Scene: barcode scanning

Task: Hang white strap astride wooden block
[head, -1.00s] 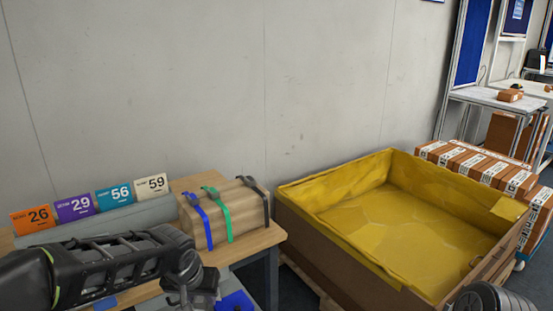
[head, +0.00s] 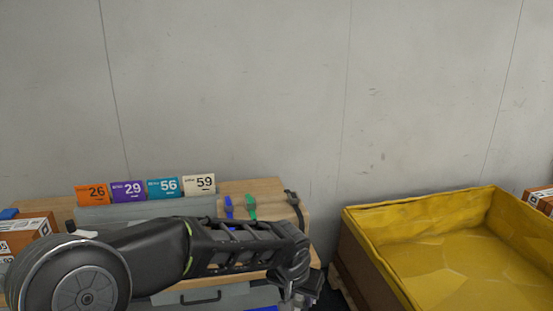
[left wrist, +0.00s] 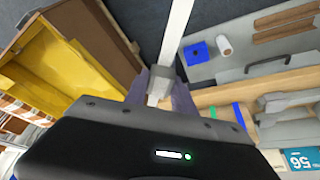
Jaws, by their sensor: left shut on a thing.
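The wooden block (head: 273,212) stands on the table in the head view, with a blue strap (head: 229,208), a green strap (head: 251,208) and a dark strap (head: 293,204) over it. My left arm hides its lower front. My left gripper (head: 299,292) is in front of and below the block, near the table's right end. In the left wrist view my left gripper (left wrist: 160,84) is shut on the white strap (left wrist: 177,32), which runs as a long band up the picture. The white strap cannot be made out in the head view. My right gripper is out of view.
A rack with number cards (head: 146,190) stands left of the block. A large yellow-lined crate (head: 440,240) is on the right, with a gap before the table. A grey drawer (head: 198,298) is below the tabletop. A carton (head: 28,232) stands at far left.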

